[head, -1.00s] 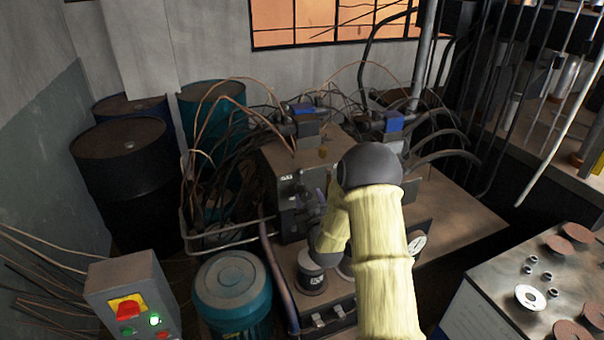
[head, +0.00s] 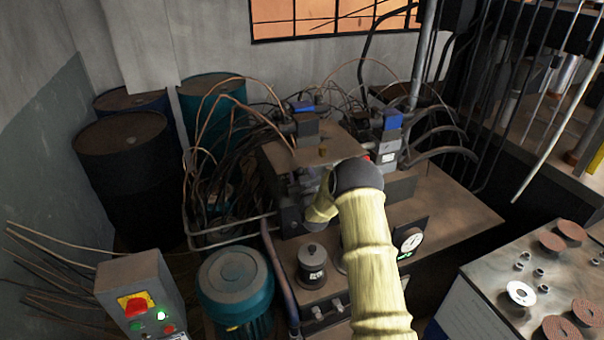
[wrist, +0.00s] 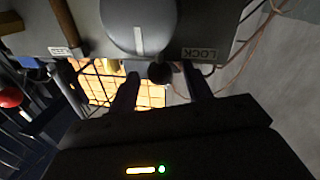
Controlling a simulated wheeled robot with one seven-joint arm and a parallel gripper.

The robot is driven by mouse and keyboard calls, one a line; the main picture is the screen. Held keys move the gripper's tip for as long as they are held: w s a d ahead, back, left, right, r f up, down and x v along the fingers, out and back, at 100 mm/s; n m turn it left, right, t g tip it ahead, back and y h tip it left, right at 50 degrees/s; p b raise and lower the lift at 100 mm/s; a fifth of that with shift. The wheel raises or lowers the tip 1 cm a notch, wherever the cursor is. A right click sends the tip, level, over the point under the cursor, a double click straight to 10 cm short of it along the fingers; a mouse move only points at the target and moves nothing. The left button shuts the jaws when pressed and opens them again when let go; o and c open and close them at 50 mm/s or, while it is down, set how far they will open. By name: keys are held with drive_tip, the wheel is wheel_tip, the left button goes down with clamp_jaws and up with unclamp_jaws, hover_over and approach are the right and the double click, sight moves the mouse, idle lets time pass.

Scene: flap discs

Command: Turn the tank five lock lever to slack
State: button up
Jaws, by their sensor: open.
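In the wrist view a grey round hub (wrist: 120,28) with a white line is mounted on a grey block face. A plate reading LOCK (wrist: 199,54), upside down, is on its right; another small plate (wrist: 62,51) on its left is unreadable. A black ball end (wrist: 161,73), seemingly of the lock lever, shows just below the hub. My gripper (wrist: 160,76) is open, its two dark fingers either side of the ball, with gaps visible. In the head view my arm hides the gripper and lever in front of the grey hydraulic block (head: 290,190). A tank number cannot be read.
A teal motor (head: 236,285) and switch box (head: 140,290) stand left. Hoses crowd the back. A disc-covered bench (head: 520,290) is at right.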

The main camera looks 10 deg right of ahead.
sight(284, 180)
clamp_jaws()
drive_tip(key=shift+f+b, duration=0.1)
drive_tip(key=shift+b, duration=0.3)
drive_tip(key=n+b, duration=0.1)
drive_tip(key=b, duration=0.1)
drive_tip(key=a+n+b, duration=0.1)
drive_tip(key=b, duration=0.2)
drive_tip(key=shift+a+f, duration=0.25)
drive_tip(key=shift+f, duration=0.15)
drive_tip(key=a+f+n+b, duration=0.1)
drive_tip(key=n+b, duration=0.2)
drive_tip(key=b, duration=0.2)
drive_tip(key=a+n+t+y+b, duration=0.1)
drive_tip(key=n+b, duration=0.2)
drive_tip(key=b, duration=0.2)
drive_tip(key=a+f+n+b, duration=0.1)
drive_tip(key=n+b, duration=0.2)
drive_tip(key=b, duration=0.2)
drive_tip(key=shift+s+a+f+t, duration=0.3)
drive_tip(key=shift+s+t, duration=0.05)
drive_tip(key=shift+t, duration=0.05)
drive_tip(key=n+b, duration=0.2)
drive_tip(key=b, duration=0.1)
drive_tip(key=shift+a+f+y, duration=0.2)
drive_tip(key=shift+y, duration=0.1)
